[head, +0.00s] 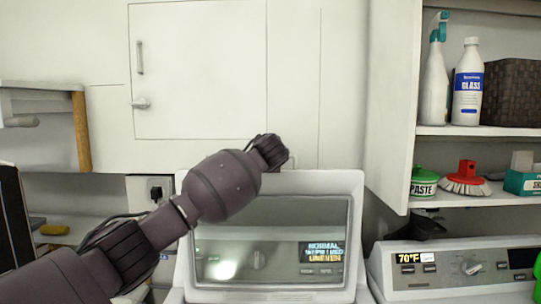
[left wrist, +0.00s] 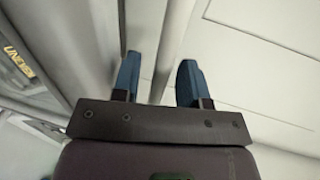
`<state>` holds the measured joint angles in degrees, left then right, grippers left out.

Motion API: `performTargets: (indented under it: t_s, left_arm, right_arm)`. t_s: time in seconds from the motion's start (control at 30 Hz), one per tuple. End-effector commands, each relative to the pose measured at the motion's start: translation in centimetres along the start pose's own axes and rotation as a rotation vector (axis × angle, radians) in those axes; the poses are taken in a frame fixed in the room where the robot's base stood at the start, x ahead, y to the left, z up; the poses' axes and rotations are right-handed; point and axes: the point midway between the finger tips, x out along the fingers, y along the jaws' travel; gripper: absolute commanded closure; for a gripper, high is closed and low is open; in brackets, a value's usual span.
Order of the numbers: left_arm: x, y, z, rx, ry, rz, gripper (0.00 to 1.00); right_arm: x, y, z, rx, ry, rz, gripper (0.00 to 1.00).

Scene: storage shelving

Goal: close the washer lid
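The washer lid (head: 330,182) stands raised in the middle of the head view. It has a white frame around a dark glass pane, which mirrors a control panel with lit text. My left arm comes in from the left across the lid's upper left part. My left gripper (head: 289,161) is at the lid's top edge, mostly hidden behind its own wrist. In the left wrist view its two blue fingers (left wrist: 157,80) are spread apart, with a pale edge or gap showing between them. I cannot tell whether they touch the lid. My right gripper is in neither view.
A second machine with a control panel (head: 455,266) stands at right. Above it, an open shelf unit (head: 480,131) holds a spray bottle, a white bottle (head: 468,85), a basket (head: 512,92) and a red brush (head: 466,178). A white wall cabinet (head: 200,70) is behind the lid.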

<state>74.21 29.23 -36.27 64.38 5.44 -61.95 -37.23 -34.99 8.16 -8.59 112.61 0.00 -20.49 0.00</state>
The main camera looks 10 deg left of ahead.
Motion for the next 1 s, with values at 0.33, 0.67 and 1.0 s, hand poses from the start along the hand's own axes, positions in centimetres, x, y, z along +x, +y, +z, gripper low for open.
performTargets:
  t_s: [0.33, 0.67, 1.0]
  left_arm:
    - [0.42, 0.06, 0.00, 0.001, 0.000, 0.001, 0.60]
    - [0.41, 0.07, 0.00, 0.001, 0.000, 0.001, 1.00]
    - [0.33, 0.16, -0.01, 0.000, 0.000, -0.004, 1.00]
  right_arm:
    - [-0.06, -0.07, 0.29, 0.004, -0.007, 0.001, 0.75]
    - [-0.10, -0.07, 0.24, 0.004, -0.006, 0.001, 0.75]
    - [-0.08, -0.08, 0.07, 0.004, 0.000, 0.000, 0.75]
